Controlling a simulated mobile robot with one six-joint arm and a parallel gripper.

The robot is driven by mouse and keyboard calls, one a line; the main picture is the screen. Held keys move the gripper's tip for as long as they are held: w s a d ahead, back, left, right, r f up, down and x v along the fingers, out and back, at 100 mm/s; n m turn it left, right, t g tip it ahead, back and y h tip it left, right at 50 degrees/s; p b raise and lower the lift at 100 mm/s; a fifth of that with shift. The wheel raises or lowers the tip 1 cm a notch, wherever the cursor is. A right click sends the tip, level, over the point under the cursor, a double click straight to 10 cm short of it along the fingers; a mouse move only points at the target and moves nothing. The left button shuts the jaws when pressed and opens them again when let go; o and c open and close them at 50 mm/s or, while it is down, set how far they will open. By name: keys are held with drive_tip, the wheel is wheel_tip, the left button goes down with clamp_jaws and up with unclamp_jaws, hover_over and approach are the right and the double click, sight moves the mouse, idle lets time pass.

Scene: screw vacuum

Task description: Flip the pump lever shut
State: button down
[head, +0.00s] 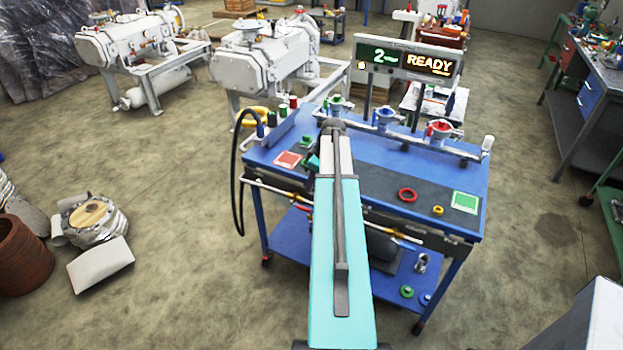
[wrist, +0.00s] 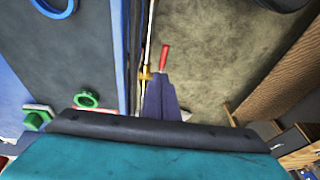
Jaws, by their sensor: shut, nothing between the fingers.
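A red lever handle (wrist: 164,57) stands out from a small brass valve (wrist: 146,74) on a pale pipe in the wrist view. My gripper (wrist: 158,79) is shut, with its dark purple fingers together and empty. Its tips appear close below the red handle in the picture; I cannot tell whether they touch. In the head view, my teal arm reaches over the front of the blue cart (head: 480,185). It hides my gripper and part of the brass piping (head: 405,236) along the cart's front edge.
A display (head: 408,60) behind the cart shows READY. A red ring (head: 407,195), a yellow ring (head: 438,210) and a green pad (head: 465,202) lie on the cart top. Valves (head: 440,130) line its back. A black hose (head: 237,180) loops at the left.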

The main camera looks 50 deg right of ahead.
sight(300, 207)
drive_tip(key=shift+s+p+x, duration=0.2)
drive_tip(key=shift+p+x, duration=0.3)
drive_tip(key=shift+x, duration=0.85)
drive_tip(key=shift+s+p+x, duration=0.2)
drive_tip(key=shift+p+x, duration=0.35)
drive_tip(key=shift+x, duration=0.8)
drive_tip(key=shift+s+p+x, duration=0.2)
drive_tip(key=shift+p+x, duration=0.3)
drive_tip(key=shift+x, duration=0.9)
drive_tip(key=shift+a+f, duration=0.15)
drive_tip(key=shift+f, duration=0.05)
